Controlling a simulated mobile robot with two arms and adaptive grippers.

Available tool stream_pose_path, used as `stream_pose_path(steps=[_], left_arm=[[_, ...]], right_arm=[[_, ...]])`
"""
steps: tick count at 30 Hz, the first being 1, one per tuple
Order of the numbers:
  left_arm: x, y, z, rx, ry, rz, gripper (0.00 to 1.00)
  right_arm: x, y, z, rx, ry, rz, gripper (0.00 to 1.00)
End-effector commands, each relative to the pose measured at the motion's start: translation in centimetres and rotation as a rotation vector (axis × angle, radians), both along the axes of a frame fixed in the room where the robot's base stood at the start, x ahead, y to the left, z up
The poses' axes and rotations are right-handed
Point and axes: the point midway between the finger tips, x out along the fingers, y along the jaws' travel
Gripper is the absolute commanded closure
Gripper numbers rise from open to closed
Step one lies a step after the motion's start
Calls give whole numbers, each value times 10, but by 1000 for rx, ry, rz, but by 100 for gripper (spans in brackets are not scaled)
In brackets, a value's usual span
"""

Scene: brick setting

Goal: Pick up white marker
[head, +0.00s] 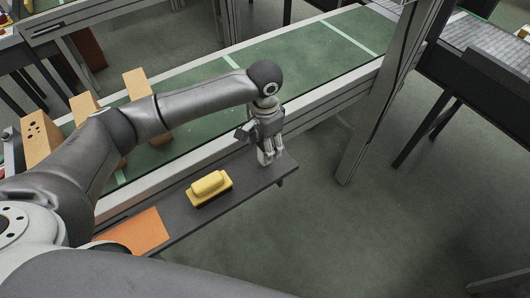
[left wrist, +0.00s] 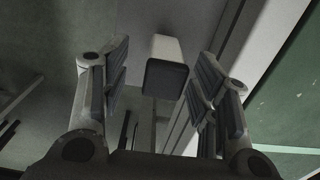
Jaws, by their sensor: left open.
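My left gripper (head: 265,158) points down over the right end of a narrow dark shelf (head: 232,218) beside the conveyor. In the left wrist view the left gripper (left wrist: 160,95) is open, with its two padded fingers apart. A white, boxy object with a dark end face (left wrist: 166,78) shows between the fingers, and no finger visibly touches it. It may be the white marker, but its shape seen end-on does not settle this. In the head view I cannot make out the marker apart from the gripper. My right gripper is not in view.
An orange sheet (head: 135,232) lies at the shelf's near left end. A green conveyor (head: 300,55) with a pale rail runs behind. A grey post (head: 375,100) stands to the right.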

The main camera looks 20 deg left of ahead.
Motion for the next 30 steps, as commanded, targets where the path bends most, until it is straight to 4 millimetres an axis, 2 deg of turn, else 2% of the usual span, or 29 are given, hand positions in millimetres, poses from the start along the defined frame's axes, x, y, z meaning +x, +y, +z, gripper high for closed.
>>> stream_pose_path(steps=[2, 10, 14, 19, 24, 30], left_arm=[[1, 1, -8, 0, 2, 0, 45], [3, 2, -45, 1, 2, 0, 45], [4, 2, -51, 1, -1, -1, 45], [4, 2, -51, 1, -1, -1, 45], [4, 2, -50, 1, -1, -1, 66], [4, 2, -50, 1, -1, -1, 92]], right_arm=[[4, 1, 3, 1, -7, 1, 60], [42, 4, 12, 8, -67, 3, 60], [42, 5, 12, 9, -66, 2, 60], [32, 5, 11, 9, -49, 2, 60], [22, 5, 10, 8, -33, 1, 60], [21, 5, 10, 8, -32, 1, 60]])
